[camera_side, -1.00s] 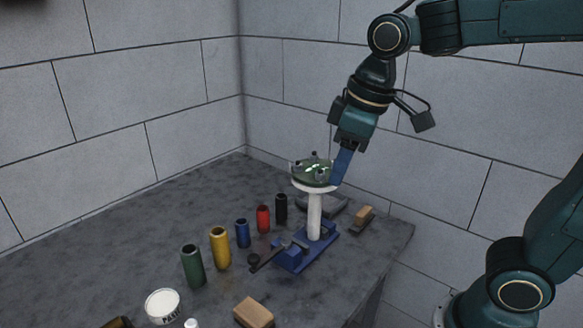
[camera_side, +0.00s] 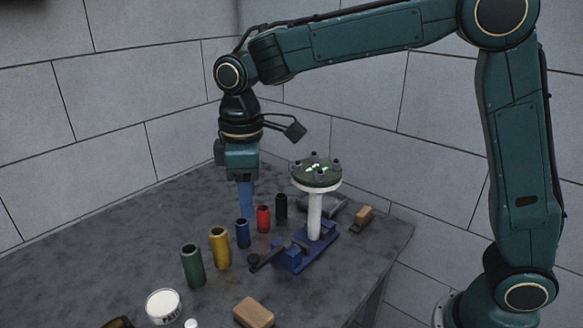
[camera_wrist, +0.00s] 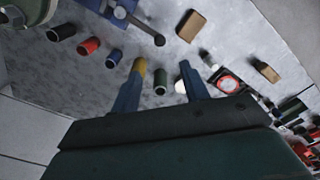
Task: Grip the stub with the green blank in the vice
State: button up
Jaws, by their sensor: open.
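The stub (camera_side: 314,214) is a white pipe standing upright in the blue vice (camera_side: 289,259), with the round green blank (camera_side: 317,175) bolted on its top flange. The frames do not show how tightly the vice jaws hold it. The vice has a dark handle (camera_side: 268,256) at its near left end. In the wrist view, part of the blank (camera_wrist: 28,10) and of the vice (camera_wrist: 118,14) show at the top left. My gripper (camera_side: 246,210) is open and empty, pointing down to the left of the stub and clear of it; its two fingers also show in the wrist view (camera_wrist: 163,84).
A row of cylinders, green (camera_side: 193,265), yellow (camera_side: 220,248), blue (camera_side: 242,233), red (camera_side: 263,218) and black (camera_side: 281,207), stands left of the vice, close to my gripper. A paint tin (camera_side: 163,306), a tan block (camera_side: 254,312) and a brush (camera_side: 362,219) lie around. The bench's back left is clear.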

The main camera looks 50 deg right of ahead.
aim_at(253, 257)
notch_tip(253, 257, down, 14)
jog(key=shift+r, duration=0.1)
dwell(0.9)
grip_shut()
